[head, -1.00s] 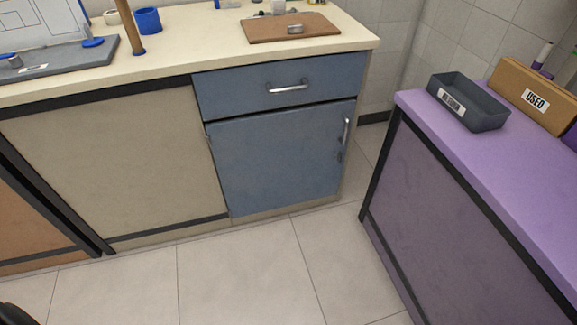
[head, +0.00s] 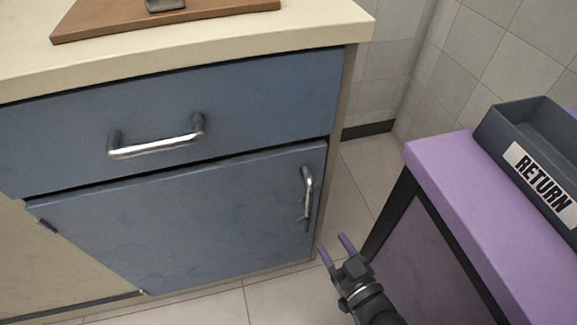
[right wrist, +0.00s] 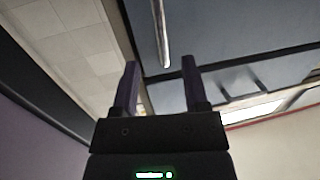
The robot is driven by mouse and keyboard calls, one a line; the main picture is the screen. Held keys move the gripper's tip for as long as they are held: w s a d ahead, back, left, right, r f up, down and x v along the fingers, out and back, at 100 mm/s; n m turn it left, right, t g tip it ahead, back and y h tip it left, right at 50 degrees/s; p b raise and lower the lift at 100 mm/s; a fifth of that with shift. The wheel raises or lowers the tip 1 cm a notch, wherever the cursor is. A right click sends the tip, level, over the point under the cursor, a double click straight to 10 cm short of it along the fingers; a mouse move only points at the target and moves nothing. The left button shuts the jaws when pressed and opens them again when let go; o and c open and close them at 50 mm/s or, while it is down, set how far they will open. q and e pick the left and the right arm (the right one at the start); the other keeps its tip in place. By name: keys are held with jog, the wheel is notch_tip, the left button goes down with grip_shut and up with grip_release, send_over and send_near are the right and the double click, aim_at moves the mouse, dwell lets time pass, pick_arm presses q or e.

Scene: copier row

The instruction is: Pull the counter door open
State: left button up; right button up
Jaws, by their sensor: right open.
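The blue counter door (head: 190,225) is closed, below a blue drawer (head: 160,110) with its own metal handle (head: 155,146). The door's upright metal handle (head: 306,194) is near its right edge. My right gripper (head: 334,246) is open and empty, low and to the right of the door handle, apart from it. In the right wrist view, the two purple fingers (right wrist: 157,85) are spread, and the door handle (right wrist: 160,35) shows beyond them, between their lines. The door's blue face (right wrist: 220,35) fills the upper right there. My left gripper is not in view.
A purple counter (head: 455,175) with a grey tray labelled RETURN (head: 540,175) stands close on the right. A brown board (head: 90,25) lies on the cream countertop (head: 230,45). Bare tiled floor (head: 215,308) lies before the door.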

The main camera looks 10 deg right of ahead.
aim_at(311, 206)
jog(key=b+x, duration=0.1)
jog(key=x, duration=0.2)
jog(key=b+x, duration=0.1)
jog(key=x, duration=0.3)
jog(key=r+b+x, duration=0.1)
jog(key=b+x, duration=0.1)
jog(key=x, duration=0.1)
jog(key=shift+w, duration=0.35)
jog(key=shift+w+r, duration=0.1)
jog(key=shift+w, duration=0.1)
jog(key=shift+r, duration=0.1)
jog(key=c, duration=0.4)
grip_shut()
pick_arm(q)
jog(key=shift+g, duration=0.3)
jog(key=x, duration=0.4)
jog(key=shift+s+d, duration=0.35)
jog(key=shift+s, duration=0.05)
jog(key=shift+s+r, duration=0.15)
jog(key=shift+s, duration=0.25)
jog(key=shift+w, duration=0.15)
